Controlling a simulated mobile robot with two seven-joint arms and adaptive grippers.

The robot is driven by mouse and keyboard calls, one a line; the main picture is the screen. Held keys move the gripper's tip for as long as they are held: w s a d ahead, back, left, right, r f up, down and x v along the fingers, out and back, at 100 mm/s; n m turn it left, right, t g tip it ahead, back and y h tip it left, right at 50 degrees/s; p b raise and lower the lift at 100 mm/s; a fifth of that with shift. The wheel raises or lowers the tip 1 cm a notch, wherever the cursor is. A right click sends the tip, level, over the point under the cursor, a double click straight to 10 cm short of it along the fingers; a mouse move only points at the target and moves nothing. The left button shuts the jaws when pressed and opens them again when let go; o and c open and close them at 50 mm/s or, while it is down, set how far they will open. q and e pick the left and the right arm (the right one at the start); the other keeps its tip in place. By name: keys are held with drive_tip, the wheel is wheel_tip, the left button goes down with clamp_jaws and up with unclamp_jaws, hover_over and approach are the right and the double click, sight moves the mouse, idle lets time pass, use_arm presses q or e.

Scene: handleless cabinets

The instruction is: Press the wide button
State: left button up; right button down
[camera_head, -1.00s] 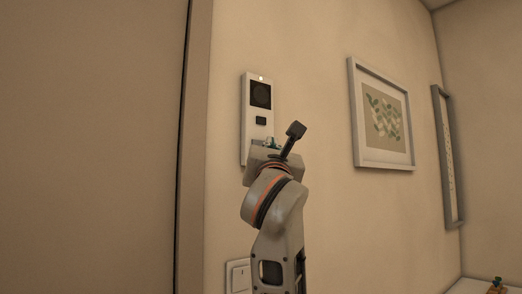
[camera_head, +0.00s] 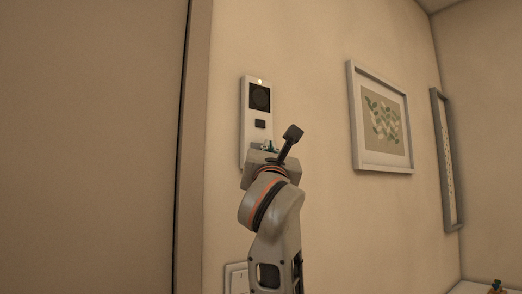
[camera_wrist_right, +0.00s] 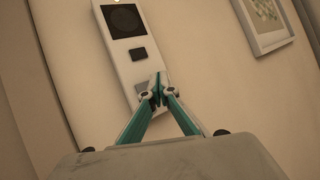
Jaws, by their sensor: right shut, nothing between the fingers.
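A tall white intercom panel (camera_head: 246,117) is mounted on the wall. It has a dark round speaker (camera_head: 260,96) at the top and a small dark button (camera_head: 260,124) below it. The panel also shows in the right wrist view (camera_wrist_right: 117,63), with the dark button (camera_wrist_right: 138,54) above the fingertips. My right gripper (camera_head: 268,147) is shut and empty, its teal fingers pointing at the panel's lower part. Its fingertips (camera_wrist_right: 158,90) overlap a grey patch there, perhaps another button, mostly hidden; contact cannot be told. My left gripper is not in view.
A white wall switch (camera_head: 236,278) is below the panel, partly behind my right arm. A framed picture (camera_head: 382,118) and a narrower frame (camera_head: 447,160) hang to the right. A door edge or frame (camera_head: 193,150) stands left of the panel.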

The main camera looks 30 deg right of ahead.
drive_tip(key=shift+w, duration=0.1)
idle(0.5)
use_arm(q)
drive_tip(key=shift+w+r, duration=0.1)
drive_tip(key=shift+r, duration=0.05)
use_arm(e)
drive_tip(key=shift+w, duration=0.3)
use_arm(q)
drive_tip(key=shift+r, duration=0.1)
use_arm(e)
drive_tip(key=shift+w, duration=0.4)
idle(0.4)
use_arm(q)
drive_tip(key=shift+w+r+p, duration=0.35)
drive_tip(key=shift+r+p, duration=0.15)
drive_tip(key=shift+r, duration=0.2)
use_arm(e)
drive_tip(key=shift+s, duration=0.8)
